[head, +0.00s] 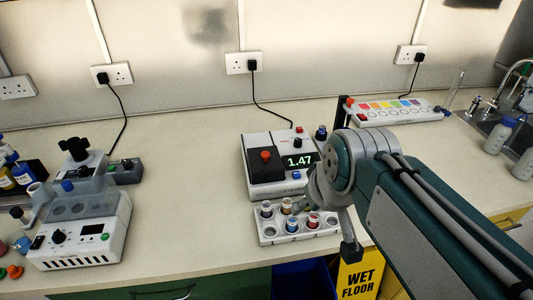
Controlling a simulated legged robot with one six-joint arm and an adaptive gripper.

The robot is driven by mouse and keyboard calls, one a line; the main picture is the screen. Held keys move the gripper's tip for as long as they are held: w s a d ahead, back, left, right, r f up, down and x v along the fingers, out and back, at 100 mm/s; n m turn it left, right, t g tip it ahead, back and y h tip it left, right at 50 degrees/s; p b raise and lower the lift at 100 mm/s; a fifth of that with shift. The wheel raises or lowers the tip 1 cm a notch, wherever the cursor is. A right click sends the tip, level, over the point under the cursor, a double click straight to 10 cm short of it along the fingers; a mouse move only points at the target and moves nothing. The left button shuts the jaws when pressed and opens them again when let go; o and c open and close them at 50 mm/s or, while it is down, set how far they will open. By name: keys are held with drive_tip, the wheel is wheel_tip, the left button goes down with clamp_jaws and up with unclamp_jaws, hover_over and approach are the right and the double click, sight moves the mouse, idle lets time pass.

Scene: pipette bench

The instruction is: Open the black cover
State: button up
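The black cover (262,168) sits flat on the left part of a white-grey instrument (257,142) on the bench. A red knob (265,155) stands on the cover. The cover looks closed; what is under it is hidden. The instrument's display (299,160) reads 1.47. My gripper (350,248) is at the bench's front edge, right of and nearer than the cover and apart from it. It is mostly hidden behind my arm, and its opening cannot be made out.
A white rack (270,237) with several capped tubes stands just in front of the instrument. A white device (75,250) is at the left. A strip with coloured squares (397,110) lies behind my arm, near the sink (486,125). Bench between the left device and the instrument is clear.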

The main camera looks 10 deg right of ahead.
drive_tip(key=w+r+n+g+y, duration=0.1)
drive_tip(key=w+r+n, duration=0.2)
drive_tip(key=w, duration=0.8)
drive_tip(key=n+g+y, duration=0.1)
drive_tip(key=n+y, duration=0.1)
drive_tip(key=n, duration=0.2)
approach(266, 153)
drive_tip(key=x, duration=0.9)
clamp_jaws()
